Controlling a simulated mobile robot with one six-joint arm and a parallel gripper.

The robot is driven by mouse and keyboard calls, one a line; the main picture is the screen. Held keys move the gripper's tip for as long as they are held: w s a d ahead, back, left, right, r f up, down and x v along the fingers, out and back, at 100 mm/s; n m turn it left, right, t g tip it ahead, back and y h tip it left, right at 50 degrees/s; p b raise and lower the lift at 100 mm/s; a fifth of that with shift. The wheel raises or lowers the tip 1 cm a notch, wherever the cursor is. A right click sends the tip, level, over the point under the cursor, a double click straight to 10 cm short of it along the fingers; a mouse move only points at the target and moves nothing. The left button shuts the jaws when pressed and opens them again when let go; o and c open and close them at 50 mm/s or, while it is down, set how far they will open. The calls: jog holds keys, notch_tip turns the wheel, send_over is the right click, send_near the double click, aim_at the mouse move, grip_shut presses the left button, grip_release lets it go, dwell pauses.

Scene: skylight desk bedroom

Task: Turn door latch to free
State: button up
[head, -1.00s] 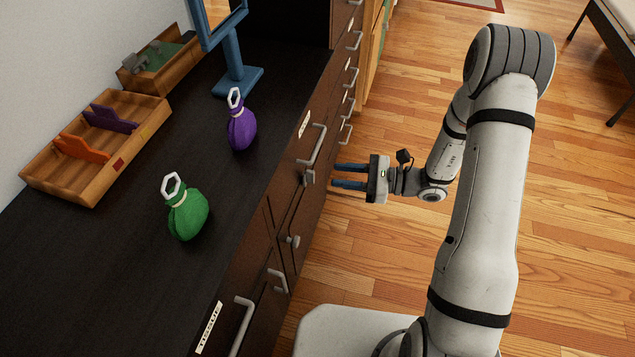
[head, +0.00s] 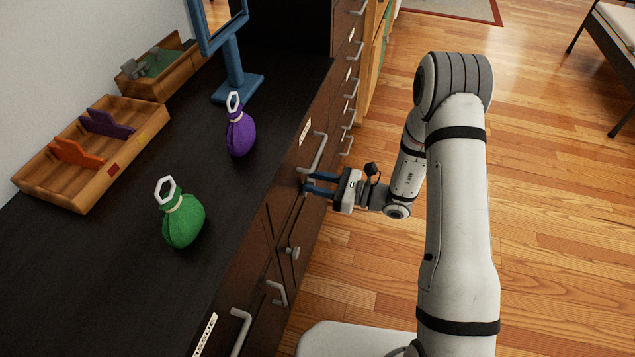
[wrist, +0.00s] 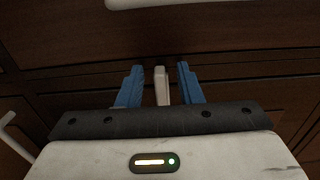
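My gripper (head: 314,183) is at the front of the dark cabinet, its two blue fingers pointing at the doors below a drawer handle. In the wrist view my gripper (wrist: 160,72) is open. A pale, narrow latch (wrist: 161,86) stands upright between the fingers, with a gap on both sides. It touches neither finger as far as I can see. In the head view my fingers cover that latch. A second grey latch or knob (head: 291,252) sits lower on the cabinet front, nearer to me.
On the black cabinet top (head: 115,270) stand a green pouch (head: 183,222), a purple pouch (head: 240,135), a wooden tray (head: 85,195) and a blue-framed mirror stand (head: 233,75). Bar handles (head: 313,152) stick out along the front.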

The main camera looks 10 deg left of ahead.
jog(key=shift+c, duration=0.3)
grip_shut()
jog(key=n+b, duration=0.4)
jog(key=shift+s+a+f+n+b, duration=0.1)
jog(key=shift+s+f+n+b, duration=0.2)
jog(key=shift+s+n, duration=0.1)
jog(key=n+b, duration=0.4)
jog(key=b, duration=0.1)
jog(key=shift+s+f+n, duration=0.25)
jog(key=shift+f+n, duration=0.05)
jog(key=n+b, duration=0.1)
jog(key=b, duration=0.1)
jog(key=n+b, duration=0.2)
jog(key=b, duration=0.1)
jog(key=n+b, duration=0.2)
jog(key=shift+s+f, duration=0.25)
jog(key=shift+f, duration=0.1)
jog(key=shift+a+n+b, duration=0.1)
jog(key=shift+n+b, duration=1.4)
jog(key=shift+n, duration=0.3)
